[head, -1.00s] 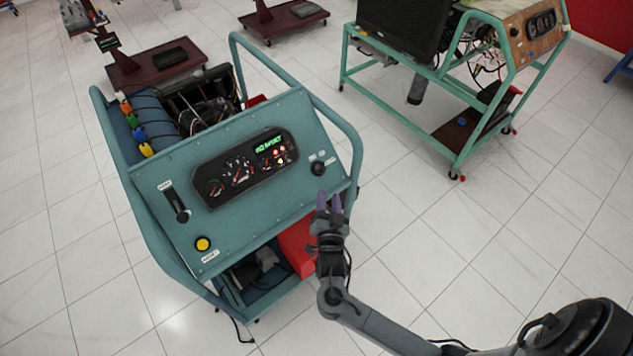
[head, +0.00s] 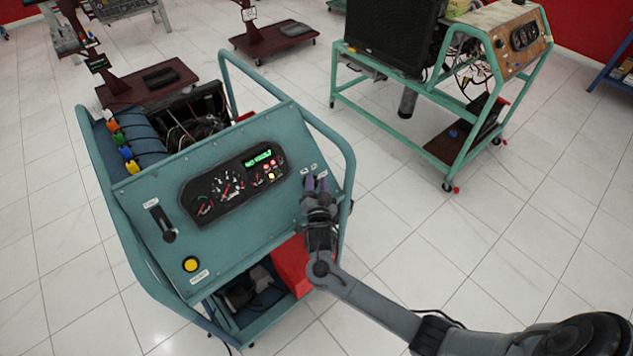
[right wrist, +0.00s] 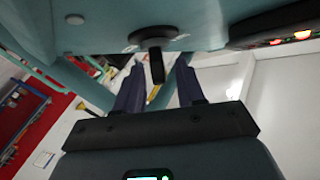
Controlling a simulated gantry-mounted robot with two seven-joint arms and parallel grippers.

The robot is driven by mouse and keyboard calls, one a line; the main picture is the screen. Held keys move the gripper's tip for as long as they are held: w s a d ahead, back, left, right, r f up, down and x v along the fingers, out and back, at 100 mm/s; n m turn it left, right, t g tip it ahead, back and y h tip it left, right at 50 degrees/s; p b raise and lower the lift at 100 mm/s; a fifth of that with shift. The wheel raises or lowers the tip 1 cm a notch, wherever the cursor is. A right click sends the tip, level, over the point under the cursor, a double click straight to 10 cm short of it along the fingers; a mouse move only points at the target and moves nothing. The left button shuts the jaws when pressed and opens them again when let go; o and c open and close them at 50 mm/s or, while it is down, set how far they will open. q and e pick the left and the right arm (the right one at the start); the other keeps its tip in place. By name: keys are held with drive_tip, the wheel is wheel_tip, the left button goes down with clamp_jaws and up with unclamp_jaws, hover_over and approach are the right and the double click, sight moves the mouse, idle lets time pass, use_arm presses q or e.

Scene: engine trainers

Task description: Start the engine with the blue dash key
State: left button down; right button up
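The blue-green dash panel (head: 225,235) of the near engine trainer slopes toward me. My right gripper (head: 316,182) is at its right end, in front of the key switch, and hides most of it in the head view. In the right wrist view, the key switch (right wrist: 155,32) has a dark key (right wrist: 157,68) sticking out; its colour looks black there. The two fingers stand apart on either side of the key's end, with visible gaps, so the gripper is open. My left gripper is not in view.
The panel carries a gauge cluster (head: 232,185) with a lit green display, a lever (head: 162,222) and a yellow button (head: 191,264). A tube frame (head: 338,145) runs close to the gripper's right. A second trainer (head: 440,90) stands behind right, with free floor between.

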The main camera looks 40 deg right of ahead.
drive_tip(key=shift+w+d, duration=0.25)
drive_tip(key=shift+w, duration=0.05)
clamp_jaws()
drive_tip(key=shift+n+t, duration=0.3)
drive_tip(key=shift+n, duration=0.1)
drive_tip(key=n+t+y, duration=0.3)
drive_tip(key=n+y, duration=0.1)
drive_tip(key=n, duration=0.1)
drive_tip(key=shift+n+y+p, duration=0.35)
drive_tip(key=shift+n+y, duration=0.05)
drive_tip(key=shift+n+t+y, duration=0.5)
drive_tip(key=shift+n+y, duration=0.9)
drive_tip(key=shift+n, duration=0.1)
drive_tip(key=shift+n+t+y, duration=0.5)
drive_tip(key=shift+n+y, duration=0.9)
drive_tip(key=shift+n, duration=0.1)
drive_tip(key=shift+n+y, duration=0.3)
drive_tip(key=shift+y, duration=0.1)
